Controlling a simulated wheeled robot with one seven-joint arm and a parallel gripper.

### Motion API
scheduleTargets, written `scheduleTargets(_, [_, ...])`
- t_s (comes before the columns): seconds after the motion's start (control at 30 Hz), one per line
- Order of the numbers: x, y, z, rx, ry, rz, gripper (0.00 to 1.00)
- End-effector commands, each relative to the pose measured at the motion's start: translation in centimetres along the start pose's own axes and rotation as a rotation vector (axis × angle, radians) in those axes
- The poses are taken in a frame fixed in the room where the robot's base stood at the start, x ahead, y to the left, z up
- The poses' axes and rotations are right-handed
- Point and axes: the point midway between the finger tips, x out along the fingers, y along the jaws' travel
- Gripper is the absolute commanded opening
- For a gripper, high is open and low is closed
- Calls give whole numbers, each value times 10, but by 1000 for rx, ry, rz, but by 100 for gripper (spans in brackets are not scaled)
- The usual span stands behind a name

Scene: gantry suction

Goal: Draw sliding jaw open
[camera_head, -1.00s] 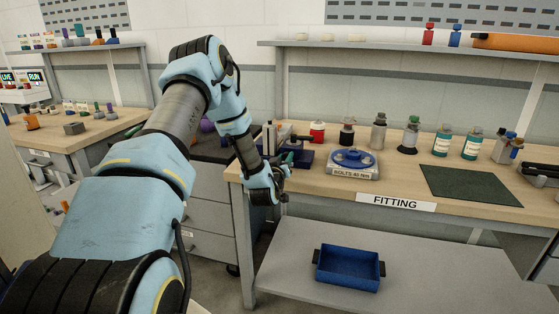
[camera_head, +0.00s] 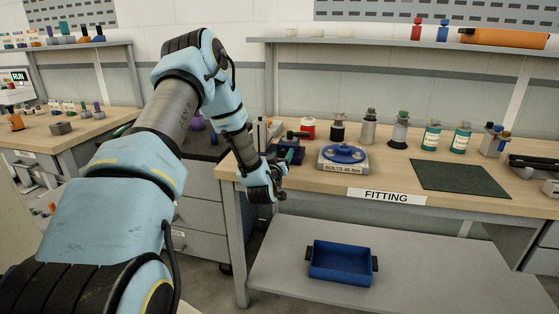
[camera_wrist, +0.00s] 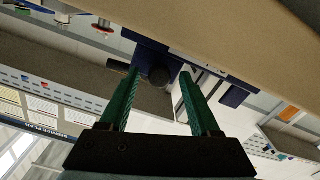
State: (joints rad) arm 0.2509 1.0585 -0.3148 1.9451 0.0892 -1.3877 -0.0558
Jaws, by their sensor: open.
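A dark blue vise (camera_head: 291,153) sits at the left front end of the bench marked FITTING, partly hidden behind my wrist. In the wrist view its blue body (camera_wrist: 150,48) is at the top centre, with a dark round knob (camera_wrist: 158,76) facing me. My gripper (camera_wrist: 157,80) is open, its two green fingers reaching toward the vise, one on each side of the knob. I cannot tell whether the fingers touch it. In the head view my gripper (camera_head: 276,178) is at the bench's front left edge. The gap between the vise's jaws is not clear.
A blue tray (camera_head: 340,262) is on the lower shelf. Drawers (camera_head: 200,205) stand left of the bench.

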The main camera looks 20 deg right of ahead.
Motion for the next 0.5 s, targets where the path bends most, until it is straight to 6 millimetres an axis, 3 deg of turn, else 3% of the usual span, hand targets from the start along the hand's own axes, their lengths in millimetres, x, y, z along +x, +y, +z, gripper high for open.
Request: scheduleTargets(0.5, [-88,-1,3,0,-2,0,63])
